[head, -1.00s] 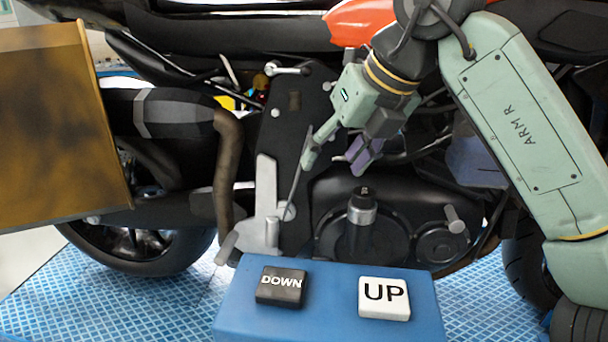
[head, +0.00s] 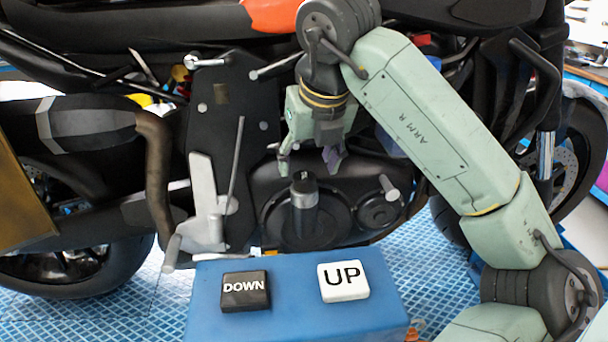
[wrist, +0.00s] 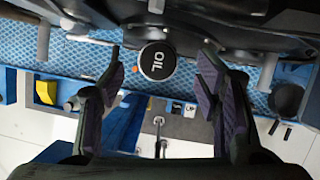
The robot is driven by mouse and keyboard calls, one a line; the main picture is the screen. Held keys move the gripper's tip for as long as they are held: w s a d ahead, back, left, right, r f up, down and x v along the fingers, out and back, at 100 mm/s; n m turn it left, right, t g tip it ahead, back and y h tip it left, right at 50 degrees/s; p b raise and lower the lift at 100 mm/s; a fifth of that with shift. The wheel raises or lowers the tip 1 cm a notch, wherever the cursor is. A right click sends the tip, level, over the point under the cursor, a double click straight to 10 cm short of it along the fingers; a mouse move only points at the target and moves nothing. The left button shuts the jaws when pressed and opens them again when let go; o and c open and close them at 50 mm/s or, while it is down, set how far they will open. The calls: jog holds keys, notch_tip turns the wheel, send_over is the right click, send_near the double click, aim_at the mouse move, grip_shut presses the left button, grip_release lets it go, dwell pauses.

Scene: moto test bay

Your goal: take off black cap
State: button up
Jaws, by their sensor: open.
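The black cap (head: 304,184) tops a short upright post with a grey band on the motorcycle's dark engine cover. In the wrist view the cap (wrist: 158,61) is a round black disc marked OIL, seen from above, between and beyond the fingertips. My gripper (head: 309,167) points down just above the cap in the head view, its fingers spread to either side. In the wrist view my gripper (wrist: 160,80) is open, with purple pads on both fingers and nothing between them. The cap looks untouched.
A blue box (head: 290,315) with a black DOWN button (head: 245,291) and a white UP button (head: 343,281) stands in front. A thin grey lever (head: 235,165) rises left of the cap, and a grey peg (head: 389,188) sticks out to its right.

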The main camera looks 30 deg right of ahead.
aim_at(304, 175)
jog(key=shift+p+x, duration=0.35)
jog(key=shift+x, duration=1.3)
jog(key=shift+a, duration=0.1)
jog(key=shift+c, duration=0.2)
jog(key=c, duration=1)
jog(key=shift+w, duration=0.1)
